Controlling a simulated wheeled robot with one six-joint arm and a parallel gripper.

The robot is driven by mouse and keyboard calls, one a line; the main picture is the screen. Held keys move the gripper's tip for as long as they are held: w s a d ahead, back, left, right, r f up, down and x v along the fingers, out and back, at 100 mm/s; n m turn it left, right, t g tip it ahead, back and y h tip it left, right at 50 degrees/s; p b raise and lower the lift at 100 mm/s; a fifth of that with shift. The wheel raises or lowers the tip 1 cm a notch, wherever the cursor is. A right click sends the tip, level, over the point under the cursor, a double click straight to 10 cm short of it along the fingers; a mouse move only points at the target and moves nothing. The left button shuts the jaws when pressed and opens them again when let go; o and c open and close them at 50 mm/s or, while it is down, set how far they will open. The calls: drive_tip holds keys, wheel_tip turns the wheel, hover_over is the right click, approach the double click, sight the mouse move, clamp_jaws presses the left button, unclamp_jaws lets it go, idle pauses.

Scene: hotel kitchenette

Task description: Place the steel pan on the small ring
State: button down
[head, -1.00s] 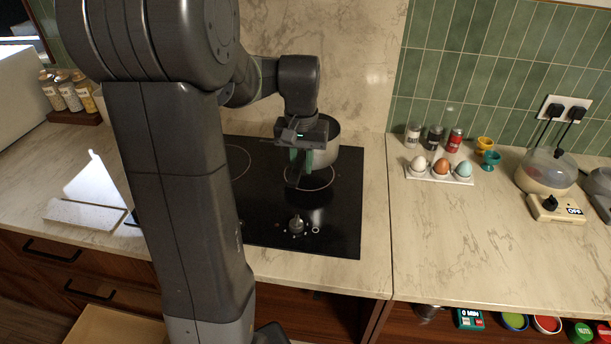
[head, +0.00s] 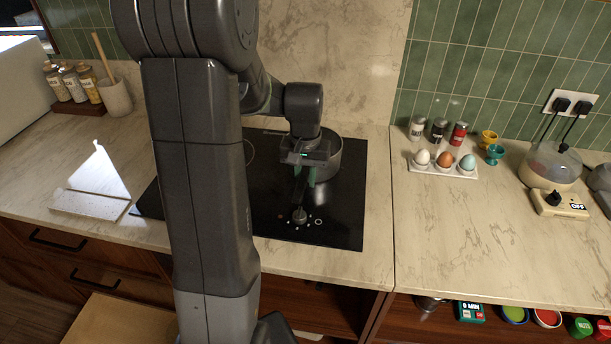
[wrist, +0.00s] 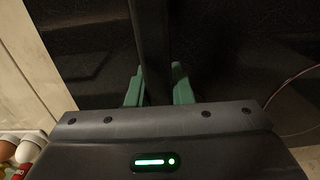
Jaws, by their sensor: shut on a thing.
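The steel pan (head: 330,165) is over the right part of the black hob (head: 340,225) in the head view, partly hidden by my wrist. My gripper (head: 304,181) is on its near side, shut on the dark handle. In the wrist view the green fingers (wrist: 158,88) stand on both sides of a dark bar, the handle (wrist: 157,50). I cannot tell whether the pan's base touches the glass. The small ring is hidden in the head view. A thin pinkish ring arc (wrist: 290,85) shows at the wrist view's right; which ring it is, I cannot tell.
An egg tray (head: 443,170) with three eggs stands right of the hob, before several shakers and cups. An egg cooker (head: 552,168) is farther right. The counter between is clear.

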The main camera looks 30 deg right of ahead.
drive_tip(key=c, duration=1.3)
unclamp_jaws()
wheel_tip(320, 180, up, 12)
drive_tip(key=shift+r, duration=0.1)
